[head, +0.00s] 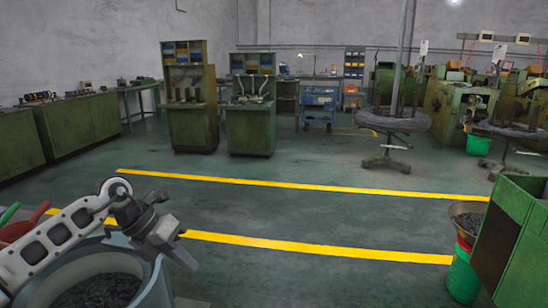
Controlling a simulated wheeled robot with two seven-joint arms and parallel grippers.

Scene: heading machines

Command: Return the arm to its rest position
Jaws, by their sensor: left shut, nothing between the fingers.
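My left arm comes in from the lower left, and its gripper (187,248) hangs over the right rim of a large grey-blue tub (160,285). The gripper is shut, with nothing seen between its fingers. Dark small metal pieces (95,292) lie inside the tub. I cannot tell whether the gripper touches the rim. My right gripper does not show.
A red scoop (22,228) and a green handle (9,213) are at the left edge. A green bucket (463,278) stands beside a green machine (510,235) at right. Yellow floor lines (300,186) cross clear floor. Green cabinets (192,125) stand farther back.

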